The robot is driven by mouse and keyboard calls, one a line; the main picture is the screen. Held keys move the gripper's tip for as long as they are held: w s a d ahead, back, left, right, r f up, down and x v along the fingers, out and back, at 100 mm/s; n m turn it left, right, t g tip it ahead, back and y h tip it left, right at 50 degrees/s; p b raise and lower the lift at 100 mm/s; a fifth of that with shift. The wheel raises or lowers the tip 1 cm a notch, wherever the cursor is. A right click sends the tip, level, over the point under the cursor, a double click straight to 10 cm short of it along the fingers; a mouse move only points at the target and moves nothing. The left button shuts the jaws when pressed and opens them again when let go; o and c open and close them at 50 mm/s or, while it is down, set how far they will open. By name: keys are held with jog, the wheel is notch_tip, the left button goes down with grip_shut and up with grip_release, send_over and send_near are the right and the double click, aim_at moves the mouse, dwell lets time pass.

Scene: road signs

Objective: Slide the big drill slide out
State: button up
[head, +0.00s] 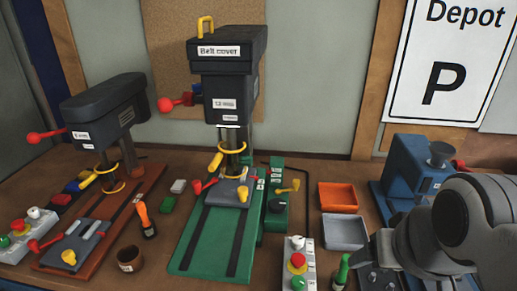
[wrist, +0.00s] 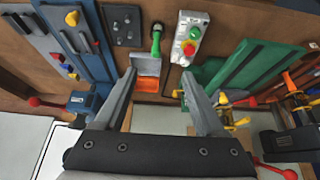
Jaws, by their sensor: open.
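The big drill (head: 228,75), labelled "Belt cover" and "12 mm", stands upright on a green base (head: 190,258) with two dark grooves. Its slide, a grey plate (head: 229,190) with a yellow knob (head: 243,193), sits at the back of that base, beneath the drill head and yellow ring. The green base also shows in the wrist view (wrist: 235,65); I cannot clearly make out the slide there. My gripper (wrist: 158,74) is open and empty, its fingers apart over the table. In the head view my arm is at the lower right, well right of the slide.
A smaller drill (head: 105,105) stands on a red-brown base at left. Right of the green base are a button box (head: 298,262), an orange tray (head: 338,196), a grey tray (head: 344,231) and a blue machine (head: 415,165). An orange-handled tool (head: 146,220) lies left.

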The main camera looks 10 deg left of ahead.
jog(key=shift+c, duration=0.4)
notch_tip(320, 180, up, 6)
jog(key=f+n+g+y+b, duration=0.1)
jog(key=n+g+y+b, duration=0.2)
jog(key=n, duration=0.6)
send_over(243, 189)
jog(key=s+d+b, duration=0.1)
jog(key=s+d, duration=0.4)
jog(key=shift+t, duration=0.3)
jog(key=b+x, duration=0.1)
jog(key=x, duration=1.5)
jog(key=shift+w+a+f+b, duration=0.15)
jog(key=shift+a+f+b, duration=0.15)
jog(key=shift+b, duration=0.05)
grip_shut()
